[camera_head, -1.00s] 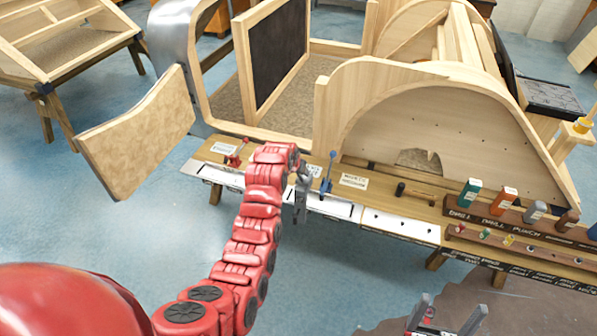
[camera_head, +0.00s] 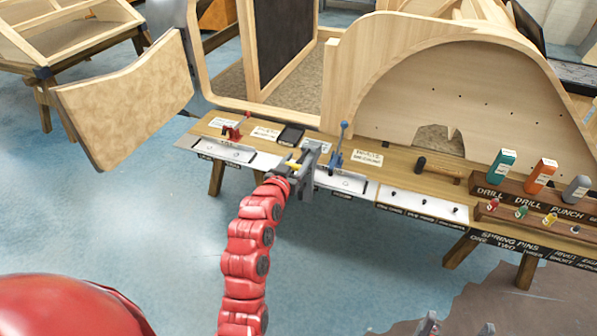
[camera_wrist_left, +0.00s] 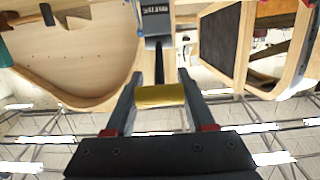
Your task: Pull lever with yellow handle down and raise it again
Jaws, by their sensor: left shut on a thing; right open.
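The yellow handle (camera_wrist_left: 160,96) sits crosswise between the fingers of my left gripper (camera_wrist_left: 158,80) in the left wrist view, and the gripper is shut on it. A dark lever shaft (camera_wrist_left: 159,62) runs from the handle to its mount. In the head view, my left gripper (camera_head: 305,165) is at the bench's front edge, with a bit of the yellow handle (camera_head: 293,167) showing; most of the lever is hidden and its exact angle is hard to tell. My right gripper (camera_head: 457,327) is open and empty at the bottom edge, mostly out of frame.
A red lever (camera_head: 236,128) stands to the left on the wooden bench (camera_head: 385,172) and a blue lever (camera_head: 338,147) close to the right. A hammer (camera_head: 435,169) and coloured tool blocks (camera_head: 501,165) lie further right. Wooden frames rise behind. The blue floor in front is clear.

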